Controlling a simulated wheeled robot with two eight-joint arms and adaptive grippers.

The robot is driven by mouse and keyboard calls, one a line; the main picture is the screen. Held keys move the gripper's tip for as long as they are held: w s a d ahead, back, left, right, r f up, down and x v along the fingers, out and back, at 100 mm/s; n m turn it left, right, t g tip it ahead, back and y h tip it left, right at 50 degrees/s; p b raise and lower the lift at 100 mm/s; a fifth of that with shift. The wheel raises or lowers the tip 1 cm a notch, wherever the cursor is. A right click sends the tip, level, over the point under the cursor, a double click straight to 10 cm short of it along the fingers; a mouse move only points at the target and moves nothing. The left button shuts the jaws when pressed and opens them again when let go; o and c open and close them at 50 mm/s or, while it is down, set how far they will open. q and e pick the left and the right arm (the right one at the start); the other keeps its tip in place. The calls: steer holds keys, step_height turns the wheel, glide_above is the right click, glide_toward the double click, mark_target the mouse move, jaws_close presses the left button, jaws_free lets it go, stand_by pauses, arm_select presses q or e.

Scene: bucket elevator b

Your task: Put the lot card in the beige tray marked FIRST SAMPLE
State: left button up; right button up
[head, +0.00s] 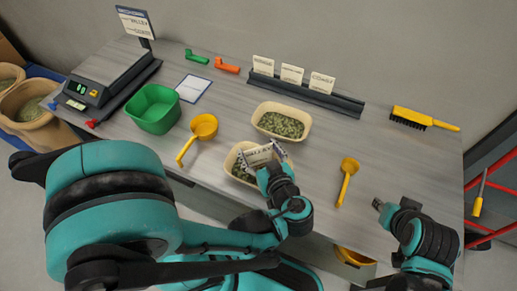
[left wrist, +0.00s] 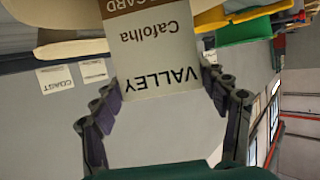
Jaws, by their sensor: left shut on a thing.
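My left gripper (head: 268,168) is shut on the white lot card (head: 262,154). In the left wrist view the card (left wrist: 160,52) stands between the two fingers (left wrist: 160,88) and reads VALLEY and Cafolha, upside down. The card is over the nearer beige tray (head: 232,158), which holds green beans. The card and gripper hide part of that tray; I cannot tell whether the card touches it. Another beige tray (head: 256,115) with green beans stands just behind. No FIRST SAMPLE marking is legible on either tray. My right gripper (head: 381,206) is at the front right, its jaws unclear.
A black rail (head: 335,101) with three white cards stands at the back. A green bin (head: 154,110), a scale (head: 108,75) and a yellow scoop (head: 203,128) are left. Another yellow scoop (head: 347,178) and a brush (head: 424,119) are right. The right tabletop is mostly clear.

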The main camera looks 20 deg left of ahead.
arm_select(q)
steer(key=shift+f, duration=0.25)
steer(key=o, duration=1)
steer(key=shift+r, duration=0.15)
step_height(320, 180, up, 7)
steer(key=p, duration=0.6)
steer(key=shift+p, duration=0.3)
